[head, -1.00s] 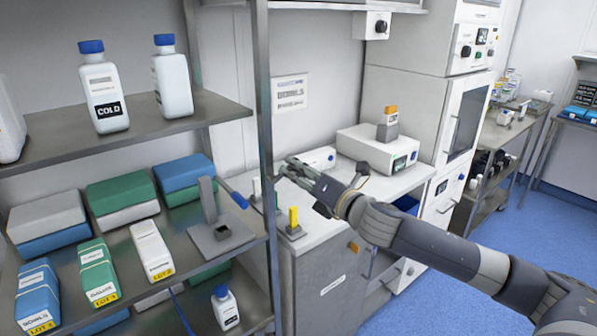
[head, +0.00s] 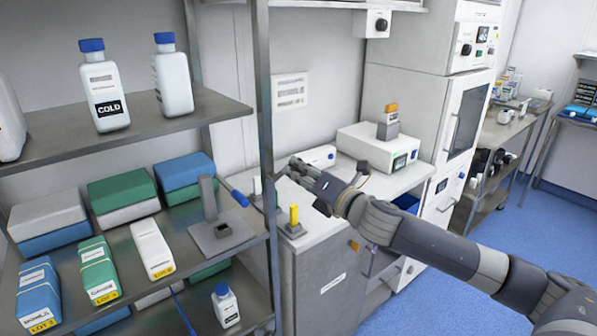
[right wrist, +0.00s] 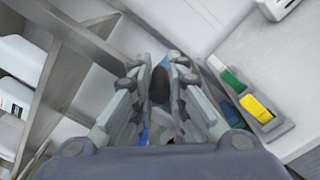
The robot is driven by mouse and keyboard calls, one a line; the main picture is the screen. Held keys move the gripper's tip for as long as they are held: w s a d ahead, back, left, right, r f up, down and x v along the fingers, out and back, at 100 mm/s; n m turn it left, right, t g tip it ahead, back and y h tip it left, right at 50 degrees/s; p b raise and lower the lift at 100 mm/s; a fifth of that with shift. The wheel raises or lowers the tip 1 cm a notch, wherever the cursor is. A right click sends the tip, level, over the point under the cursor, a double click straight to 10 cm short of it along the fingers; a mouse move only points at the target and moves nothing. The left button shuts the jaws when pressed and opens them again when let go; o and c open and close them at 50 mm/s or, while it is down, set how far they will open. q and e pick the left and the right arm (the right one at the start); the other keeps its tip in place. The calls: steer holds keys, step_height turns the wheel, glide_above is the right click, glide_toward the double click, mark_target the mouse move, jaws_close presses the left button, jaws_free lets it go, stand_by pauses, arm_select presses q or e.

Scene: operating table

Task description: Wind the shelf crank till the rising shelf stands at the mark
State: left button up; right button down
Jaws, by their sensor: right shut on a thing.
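My right gripper (head: 286,168) reaches in from the right to just beside the shelf rack's upright. In the right wrist view its fingers (right wrist: 160,85) are closed around a small dark piece, which I take to be the crank's handle; the fingers hide most of it. A little blue shows between and below the fingers. The rest of the crank cannot be made out. The rack's middle shelf (head: 181,278) carries several boxes and a grey post on a plate (head: 210,215) with a blue-ended rod. Which shelf rises, and the mark, I cannot tell. My left gripper is out of view.
The rack's upright (head: 265,110) stands close left of the gripper. A yellow block (head: 293,214) and a green block in a grey holder stand on the white counter below. A white device (head: 378,150) stands behind. Blue floor at right is free.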

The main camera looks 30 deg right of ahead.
steer(key=shift+d+f+m, duration=0.1)
steer(key=shift+f+m, duration=0.35)
steer(key=shift+m, duration=0.15)
steer(key=shift+d+f+m, duration=0.1)
steer(key=shift+f+m, duration=0.25)
steer(key=shift+m, duration=0.45)
steer(key=shift+s+a+f+m+p, duration=0.2)
steer(key=shift+f+m+p, duration=0.55)
steer(key=shift+m, duration=1.3)
steer(key=shift+w+a+f+m+p, duration=0.25)
steer(key=shift+f+m+p, duration=0.55)
steer(key=shift+m, duration=1.2)
steer(key=shift+s+a+f+m+p, duration=0.25)
steer(key=shift+f+m+p, duration=0.5)
steer(key=shift+m, duration=1.3)
steer(key=shift+w+f, duration=0.1)
steer(key=c, duration=1.6)
jaws_free()
steer(key=shift+d+r, duration=0.1)
steer(key=shift+r, duration=0.1)
